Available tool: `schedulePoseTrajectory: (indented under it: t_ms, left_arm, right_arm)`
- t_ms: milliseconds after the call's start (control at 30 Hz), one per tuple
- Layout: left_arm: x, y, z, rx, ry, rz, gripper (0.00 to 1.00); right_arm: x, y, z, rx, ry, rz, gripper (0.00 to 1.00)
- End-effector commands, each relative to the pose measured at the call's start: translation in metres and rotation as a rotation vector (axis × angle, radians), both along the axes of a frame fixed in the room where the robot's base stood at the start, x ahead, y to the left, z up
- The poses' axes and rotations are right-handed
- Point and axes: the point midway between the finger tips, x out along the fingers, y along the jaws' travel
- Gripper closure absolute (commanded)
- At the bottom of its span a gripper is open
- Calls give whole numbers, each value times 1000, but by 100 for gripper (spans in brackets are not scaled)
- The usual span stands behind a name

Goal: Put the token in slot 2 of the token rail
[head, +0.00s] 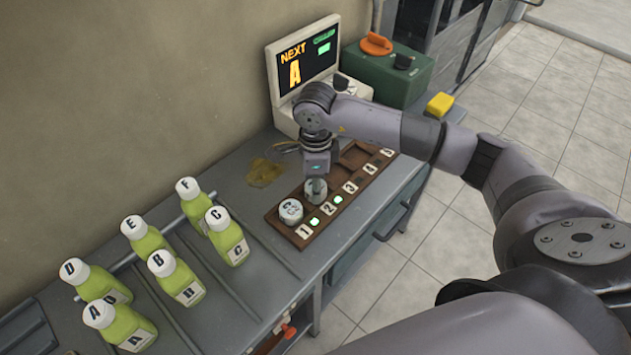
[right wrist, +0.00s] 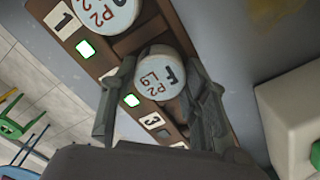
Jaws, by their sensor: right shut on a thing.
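The brown token rail (head: 336,205) lies on the grey bench, with numbered plates 1 to 5 along its front edge. A pale round token (head: 316,189) is at slot 2, between the fingers of my right gripper (head: 316,178). In the right wrist view the token (right wrist: 158,78) shows a label with a large letter, which looks like F, and smaller writing. My right gripper (right wrist: 159,68) has a finger on each side of it. Whether the token is fully seated is unclear. Another white token (head: 290,211) sits in slot 1. My left gripper is out of view.
Green lights (head: 315,222) glow by slots 1 and 2. Slots 3 to 5 look empty. A screen (head: 304,62) reading "NEXT A" stands behind, beside a green control box (head: 385,75).

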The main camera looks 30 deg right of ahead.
Motion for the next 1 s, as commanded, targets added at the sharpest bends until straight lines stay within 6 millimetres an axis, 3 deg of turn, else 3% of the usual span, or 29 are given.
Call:
schedulePoseTrajectory:
  t_ms: [300,333,633,1000]
  left_arm:
    - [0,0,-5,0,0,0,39]
    - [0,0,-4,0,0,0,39]
    - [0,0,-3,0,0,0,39]
    - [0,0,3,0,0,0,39]
  right_arm:
    - [1,0,-4,0,-2,0,84]
    - [1,0,-3,0,-2,0,58]
    - [0,0,-2,0,-1,0,38]
    - [0,0,4,0,-1,0,38]
